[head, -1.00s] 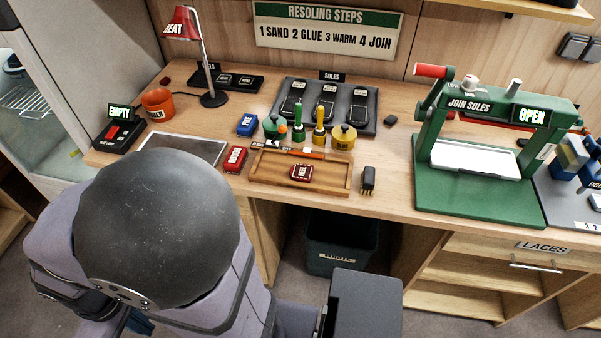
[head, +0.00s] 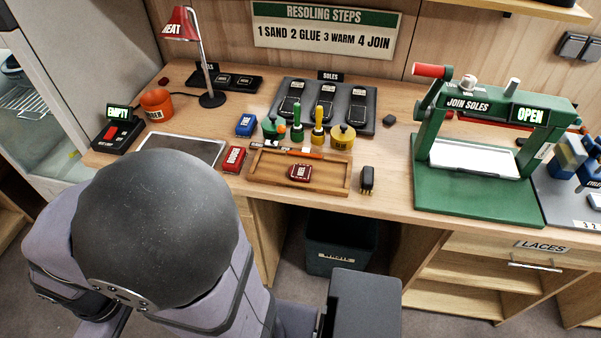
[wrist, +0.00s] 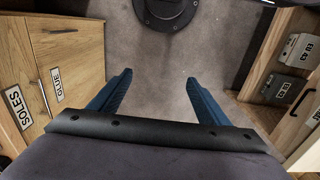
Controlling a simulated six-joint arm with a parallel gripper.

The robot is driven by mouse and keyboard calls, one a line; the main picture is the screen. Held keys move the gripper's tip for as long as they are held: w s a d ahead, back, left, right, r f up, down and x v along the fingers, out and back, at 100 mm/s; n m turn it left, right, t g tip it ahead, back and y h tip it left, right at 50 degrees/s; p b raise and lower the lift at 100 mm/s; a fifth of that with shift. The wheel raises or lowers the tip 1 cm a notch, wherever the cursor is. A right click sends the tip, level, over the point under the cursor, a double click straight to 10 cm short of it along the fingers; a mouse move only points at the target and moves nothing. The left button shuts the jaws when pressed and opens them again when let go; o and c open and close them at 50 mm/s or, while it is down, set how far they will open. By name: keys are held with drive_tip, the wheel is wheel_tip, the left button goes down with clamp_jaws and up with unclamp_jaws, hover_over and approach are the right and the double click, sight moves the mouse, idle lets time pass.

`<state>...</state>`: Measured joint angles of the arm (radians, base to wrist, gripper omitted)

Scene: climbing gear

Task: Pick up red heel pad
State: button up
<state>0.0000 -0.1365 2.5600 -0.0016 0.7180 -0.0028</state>
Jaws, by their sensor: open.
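The red heel pad (head: 300,172) lies flat in the shallow wooden tray (head: 257,183) at the front middle of the bench. It is small and dark red, with a pale label. In the wrist view, my gripper (wrist: 160,80) has its two blue fingers spread wide with nothing between them. It points down over the grey floor, away from the bench top, and the heel pad is not in that view. My gripper's fingers do not show in the head view.
A red block (head: 234,159) stands left of the tray, and a dark brush-like piece (head: 367,180) stands right of it. Bottles and pots (head: 341,137) crowd behind. The green press (head: 478,200) is at the right. A dark bin (head: 338,247) sits under the bench.

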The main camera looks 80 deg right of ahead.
drive_tip(key=shift+w+d, duration=0.1)
drive_tip(key=w+d+f+m+t+h+p, duration=0.1)
drive_tip(key=w+d+m+t+p, duration=0.1)
drive_tip(key=w+d, duration=0.3)
drive_tip(key=w+d+f+m+t+p, duration=0.1)
drive_tip(key=w+d+m+p, duration=0.15)
drive_tip(key=d, duration=0.45)
drive_tip(key=s+d+m+t+h+p, duration=0.25)
drive_tip(key=d+m+h+p, duration=0.2)
drive_tip(key=d, duration=1.05)
drive_tip(key=m+g+h+p, duration=0.4)
drive_tip(key=m+g+h, duration=0.2)
drive_tip(key=m+h, duration=0.25)
approach(300, 173)
drive_tip(key=d, duration=0.1)
drive_tip(key=shift+w+d+f+m+t+b, duration=0.15)
drive_tip(key=shift+d+f+b, duration=0.15)
drive_tip(key=shift+d+b, duration=0.15)
drive_tip(key=shift+s+d+f+m+t+b, duration=0.1)
drive_tip(key=shift+d+f+b, duration=0.15)
drive_tip(key=shift+d+b, duration=0.45)
drive_tip(key=shift+b, duration=0.15)
